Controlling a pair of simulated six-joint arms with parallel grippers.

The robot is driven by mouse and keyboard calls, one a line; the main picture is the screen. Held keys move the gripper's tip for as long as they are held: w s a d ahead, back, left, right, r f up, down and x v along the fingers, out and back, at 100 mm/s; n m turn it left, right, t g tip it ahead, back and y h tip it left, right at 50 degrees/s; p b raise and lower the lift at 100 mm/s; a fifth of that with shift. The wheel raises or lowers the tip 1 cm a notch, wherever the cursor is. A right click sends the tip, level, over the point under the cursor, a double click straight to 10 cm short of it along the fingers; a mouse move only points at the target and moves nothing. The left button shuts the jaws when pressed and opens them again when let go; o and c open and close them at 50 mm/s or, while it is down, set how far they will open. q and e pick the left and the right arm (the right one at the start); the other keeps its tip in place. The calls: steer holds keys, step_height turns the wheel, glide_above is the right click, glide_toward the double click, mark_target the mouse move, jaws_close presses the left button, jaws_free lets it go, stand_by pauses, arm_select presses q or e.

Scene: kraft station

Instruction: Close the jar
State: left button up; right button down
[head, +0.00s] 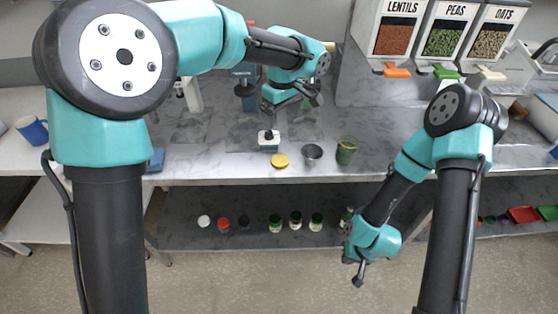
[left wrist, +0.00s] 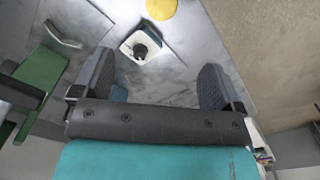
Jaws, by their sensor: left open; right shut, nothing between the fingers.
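A yellow round lid (head: 280,161) lies flat on the grey counter; it also shows at the top edge of the left wrist view (left wrist: 161,8). A green-tinted jar (head: 346,152) stands on the counter to the right, and I see no lid on it. A small grey metal cup (head: 312,152) stands between them. My left gripper (head: 292,105) is open and empty above the counter, farther back than the lid; its spread fingers show in the left wrist view (left wrist: 156,88). My right gripper (head: 358,279) is shut and empty, low in front of the counter.
A white block with a black knob (head: 268,141) stands just behind the lid. The shelf below (head: 256,238) holds several small jars and lids. Lentil, pea and oat dispensers (head: 449,30) stand at the back right.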

arm_select(q)
steer(key=shift+f, duration=0.15)
glide_above(280, 160)
steer(key=f, duration=1.2)
steer(key=shift+d, duration=0.25)
steer(key=shift+f, duration=0.1)
steer(key=f, duration=0.5)
steer(key=shift+w+a, duration=0.1)
steer(key=shift+a, duration=0.2)
steer(key=shift+c, duration=0.4)
steer(key=c, duration=0.9)
